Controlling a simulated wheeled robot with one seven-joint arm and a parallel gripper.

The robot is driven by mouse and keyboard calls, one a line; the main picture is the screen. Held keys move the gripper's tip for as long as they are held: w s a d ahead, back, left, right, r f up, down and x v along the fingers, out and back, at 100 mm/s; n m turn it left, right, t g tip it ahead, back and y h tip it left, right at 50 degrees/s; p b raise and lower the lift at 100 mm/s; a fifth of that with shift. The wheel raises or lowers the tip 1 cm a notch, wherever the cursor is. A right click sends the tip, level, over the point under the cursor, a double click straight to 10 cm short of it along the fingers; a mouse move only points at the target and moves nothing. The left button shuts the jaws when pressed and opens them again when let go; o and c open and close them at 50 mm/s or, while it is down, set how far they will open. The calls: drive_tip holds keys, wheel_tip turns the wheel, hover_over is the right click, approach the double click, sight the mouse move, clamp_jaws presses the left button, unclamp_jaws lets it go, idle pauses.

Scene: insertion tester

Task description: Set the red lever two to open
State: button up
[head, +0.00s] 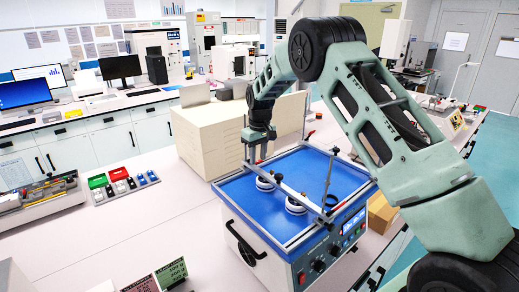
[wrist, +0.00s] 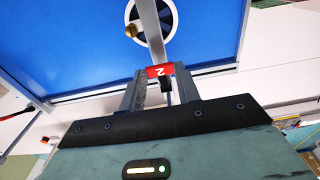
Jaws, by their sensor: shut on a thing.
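The red lever two (wrist: 160,71), a small red block with a white mark like a 2, sits between my fingertips in the wrist view, at the edge of the blue-topped tester. My gripper (wrist: 160,77) is shut on it, one finger on each side. A dark stem shows below the red block. In the head view my gripper (head: 258,154) reaches down at the far left edge of the tester (head: 238,192). The lever cannot be made out there.
A metal bar crosses the blue top over white rings (head: 296,205), with an upright rod (head: 329,175) at its right. A beige box (head: 215,130) stands close behind the gripper. Green and red blocks (head: 118,174) lie left. The bench between is clear.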

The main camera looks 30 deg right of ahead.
drive_tip(key=shift+w+r+g, duration=0.15)
drive_tip(key=shift+w+g, duration=0.05)
drive_tip(key=shift+g, duration=0.1)
drive_tip(key=o, duration=1)
wheel_tip(320, 180, up, 17)
drive_tip(key=b, duration=0.5)
drive_tip(key=shift+r+b, duration=0.2)
drive_tip(key=shift+b, duration=0.1)
